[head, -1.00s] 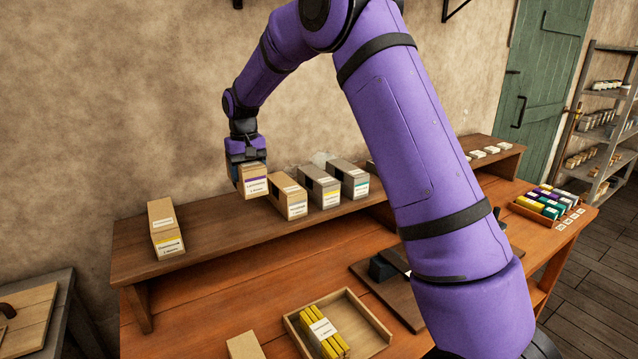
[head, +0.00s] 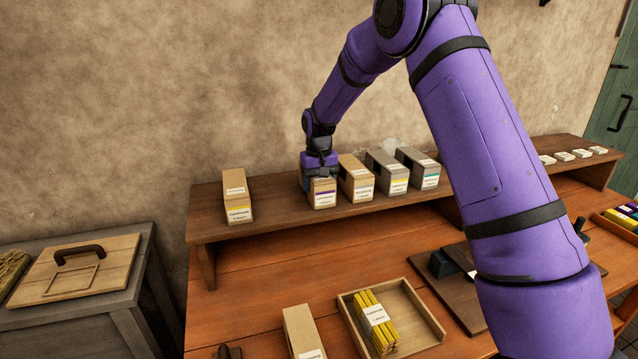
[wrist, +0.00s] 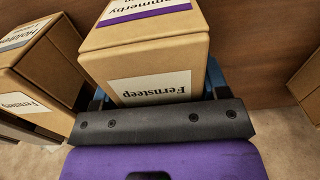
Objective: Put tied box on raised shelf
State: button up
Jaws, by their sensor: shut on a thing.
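My gripper (head: 320,172) is shut on a tan cardboard box with a purple-striped label (head: 323,193). This box also fills the middle of the wrist view (wrist: 150,55), where white labels show on two of its faces. The box is upright at the raised shelf (head: 270,212), between a yellow-labelled box on the left and a tan box on the right. Its base looks level with the shelf top; I cannot tell whether it bears on it. No string shows on the held box. A bundle of yellow sticks (head: 375,322) with a white label lies in a wooden tray (head: 425,322) below.
A yellow-labelled tan box (head: 237,197) stands at the shelf's left. A tan box (head: 357,180) and two grey boxes (head: 388,176) stand close on the right. Bare shelf lies left of the held box. Another tan box (head: 302,330) sits beside the tray.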

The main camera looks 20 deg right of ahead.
jog(key=shift+f, duration=0.1)
jog(key=o, duration=0.9)
jog(key=shift+o, duration=0.2)
